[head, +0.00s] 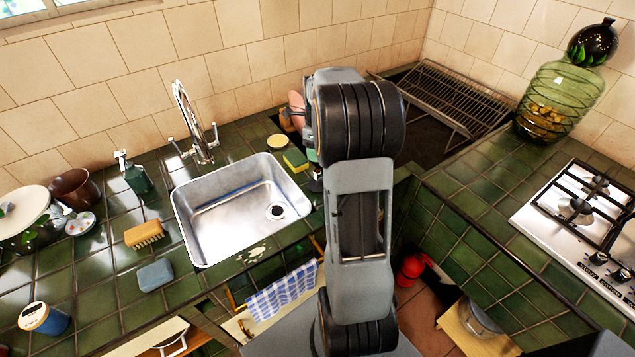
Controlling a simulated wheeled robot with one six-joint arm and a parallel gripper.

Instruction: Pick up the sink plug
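I cannot make out the sink plug for certain. A steel sink (215,215) is set in the green tiled counter, left of my arm. At its drain (275,211) there is a dark round spot in a pale ring; I cannot tell whether this is a plug or the open hole. A small dark shape (315,183) shows at the counter's edge beside my arm, too covered to identify. My arm rises through the middle of the view and hides what lies behind it.
A tall tap (190,122) stands behind the sink. A yellow-green sponge (295,160), a brush (144,234), a blue-grey block (155,274) and a soap bottle (133,174) surround it. A wire rack (445,100), glass jar (558,100) and hob (580,215) are on the right.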

